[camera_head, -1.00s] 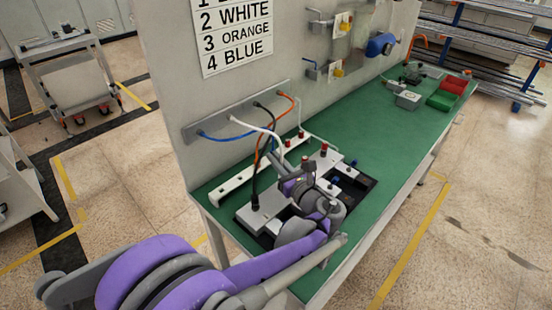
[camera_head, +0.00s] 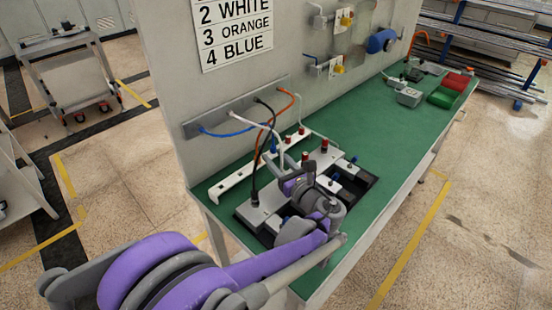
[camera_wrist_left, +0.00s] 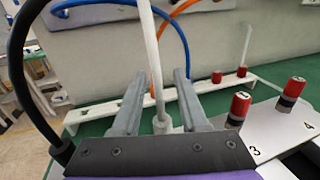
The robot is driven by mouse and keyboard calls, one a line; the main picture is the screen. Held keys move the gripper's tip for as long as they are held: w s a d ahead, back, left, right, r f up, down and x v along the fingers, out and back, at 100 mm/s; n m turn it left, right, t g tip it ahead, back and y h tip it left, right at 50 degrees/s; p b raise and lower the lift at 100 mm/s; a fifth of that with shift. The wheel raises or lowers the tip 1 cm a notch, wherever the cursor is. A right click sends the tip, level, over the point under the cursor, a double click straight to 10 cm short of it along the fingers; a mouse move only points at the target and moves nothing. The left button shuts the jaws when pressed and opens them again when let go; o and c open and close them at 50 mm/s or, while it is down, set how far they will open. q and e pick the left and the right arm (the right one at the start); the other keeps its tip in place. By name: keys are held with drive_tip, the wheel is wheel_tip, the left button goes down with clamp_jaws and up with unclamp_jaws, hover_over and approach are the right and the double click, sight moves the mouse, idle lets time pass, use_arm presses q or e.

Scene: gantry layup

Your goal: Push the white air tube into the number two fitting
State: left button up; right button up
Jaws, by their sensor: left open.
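The white air tube (camera_head: 281,152) leaves the wall bar, bends over and hangs down to my left gripper (camera_head: 291,182). In the left wrist view the white tube (camera_wrist_left: 150,42) runs down between the two fingers of my left gripper (camera_wrist_left: 160,76). The fingers stand apart, one on each side of the tube. The tube's lower end meets a pale collar (camera_wrist_left: 164,124) low between the fingers; how deep it sits I cannot tell. The number two mark is not visible. Red-capped fittings marked 3 (camera_wrist_left: 239,106) and 4 (camera_wrist_left: 292,89) stand to the right. My right gripper is out of view.
A black tube (camera_wrist_left: 18,75) enters a fitting left of the gripper. Blue (camera_head: 230,135) and orange (camera_head: 294,101) tubes hang from the wall bar (camera_head: 192,129). A white rail (camera_head: 232,181) lies behind. The green bench (camera_head: 385,125) has free room toward the right.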

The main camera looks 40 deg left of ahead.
use_arm(q)
drive_tip(key=v, duration=1)
drive_tip(key=shift+d, duration=0.35)
drive_tip(key=shift+s, duration=0.25)
